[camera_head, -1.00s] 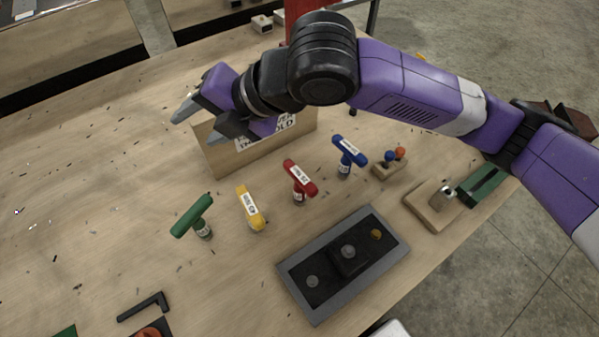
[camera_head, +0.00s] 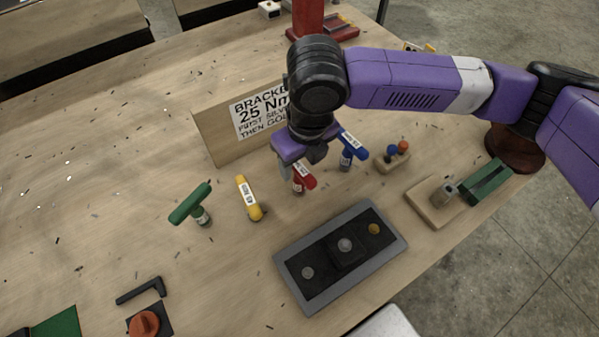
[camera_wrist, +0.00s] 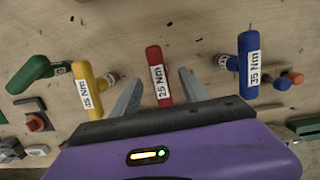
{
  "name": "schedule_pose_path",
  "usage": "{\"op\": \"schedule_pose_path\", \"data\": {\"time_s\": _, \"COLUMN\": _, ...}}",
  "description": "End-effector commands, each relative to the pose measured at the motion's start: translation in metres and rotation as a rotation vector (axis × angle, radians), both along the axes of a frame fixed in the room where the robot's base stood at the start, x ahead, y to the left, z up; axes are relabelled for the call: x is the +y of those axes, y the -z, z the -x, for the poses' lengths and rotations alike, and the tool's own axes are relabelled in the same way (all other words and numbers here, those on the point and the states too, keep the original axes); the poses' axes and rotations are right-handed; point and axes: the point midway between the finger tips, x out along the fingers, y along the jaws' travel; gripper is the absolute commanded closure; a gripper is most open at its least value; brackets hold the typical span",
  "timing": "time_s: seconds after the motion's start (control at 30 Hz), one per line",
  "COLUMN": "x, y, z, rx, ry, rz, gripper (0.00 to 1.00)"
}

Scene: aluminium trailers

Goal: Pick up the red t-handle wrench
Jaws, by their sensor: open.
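The red t-handle wrench (camera_head: 303,177) stands on the wooden bench between the yellow and blue ones; its handle is partly hidden by my gripper in the head view. In the wrist view its red handle (camera_wrist: 157,75), labelled 25 Nm, lies between my fingers. My gripper (camera_wrist: 160,88) is open, pointing down, with one finger on each side of the handle. It also shows in the head view (camera_head: 294,165). I cannot tell whether the fingers touch the handle; in the wrist view gaps show on both sides.
A yellow wrench (camera_head: 249,199), a green wrench (camera_head: 190,204) and a blue wrench (camera_head: 351,148) stand nearby. A sign board (camera_head: 215,139) reading Bracket 25 Nm is behind. A grey-framed fixture (camera_head: 287,266) lies in front.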

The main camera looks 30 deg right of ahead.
Motion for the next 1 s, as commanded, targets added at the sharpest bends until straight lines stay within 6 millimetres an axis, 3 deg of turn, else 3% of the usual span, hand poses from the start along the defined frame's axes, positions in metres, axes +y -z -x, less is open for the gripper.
{"op": "schedule_pose_path", "data": {"time_s": 0.3, "x": 0.000, "y": 0.040, "z": -0.005, "rx": 0.001, "ry": 0.002, "rz": 0.000, "gripper": 0.48}}
{"op": "schedule_pose_path", "data": {"time_s": 0.63, "x": 0.000, "y": 0.048, "z": -0.006, "rx": -0.001, "ry": 0.002, "rz": -0.001, "gripper": 0.48}}
{"op": "schedule_pose_path", "data": {"time_s": 0.9, "x": 0.000, "y": 0.048, "z": -0.006, "rx": -0.001, "ry": 0.002, "rz": -0.001, "gripper": 1.00}}
{"op": "schedule_pose_path", "data": {"time_s": 1.0, "x": 0.000, "y": 0.048, "z": -0.006, "rx": -0.002, "ry": 0.002, "rz": -0.001, "gripper": 1.00}}
